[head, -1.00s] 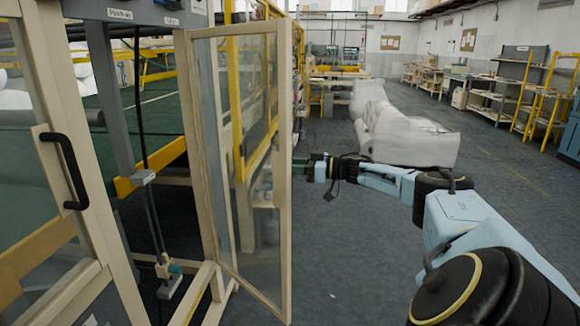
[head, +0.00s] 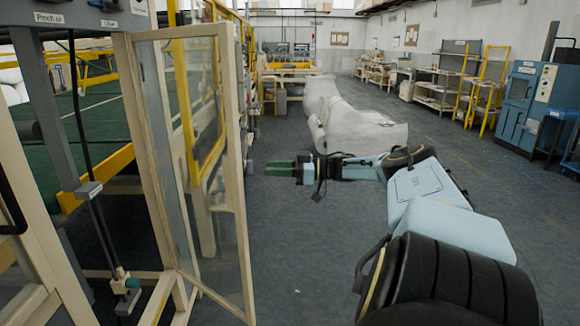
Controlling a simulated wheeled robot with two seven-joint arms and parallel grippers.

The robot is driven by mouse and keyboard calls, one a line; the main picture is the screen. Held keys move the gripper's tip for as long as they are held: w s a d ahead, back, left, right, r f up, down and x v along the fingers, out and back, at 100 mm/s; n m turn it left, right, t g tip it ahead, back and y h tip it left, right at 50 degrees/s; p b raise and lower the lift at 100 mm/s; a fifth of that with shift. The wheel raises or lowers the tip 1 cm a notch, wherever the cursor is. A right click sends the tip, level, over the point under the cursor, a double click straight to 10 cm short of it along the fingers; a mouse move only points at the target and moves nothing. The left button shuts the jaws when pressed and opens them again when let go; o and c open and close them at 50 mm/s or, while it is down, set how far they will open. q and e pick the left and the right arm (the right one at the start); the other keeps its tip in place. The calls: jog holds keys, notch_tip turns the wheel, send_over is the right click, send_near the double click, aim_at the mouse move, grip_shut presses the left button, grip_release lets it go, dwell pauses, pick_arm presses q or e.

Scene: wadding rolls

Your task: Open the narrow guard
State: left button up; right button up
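The narrow guard (head: 245,200) is a tall cream frame with a clear panel, on the left in the head view. It stands swung out from the machine, with a gap between it and the cream post structure on its left. My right gripper (head: 270,168) is just right of the guard's free edge, at about mid-height, with a small visible gap between them. Its dark green fingers point left toward the guard. They show side-on, so their opening is unclear, and nothing shows held. My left gripper is out of view.
A wider cream-framed guard (head: 22,220) with a black handle is cut off at the left edge. White wadding rolls (head: 350,130) lie on the floor beyond my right arm. A blue cabinet (head: 525,105) and shelves line the right wall. The grey floor between is clear.

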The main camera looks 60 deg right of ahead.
jog(key=shift+p+v, duration=0.45)
jog(key=shift+v, duration=1.55)
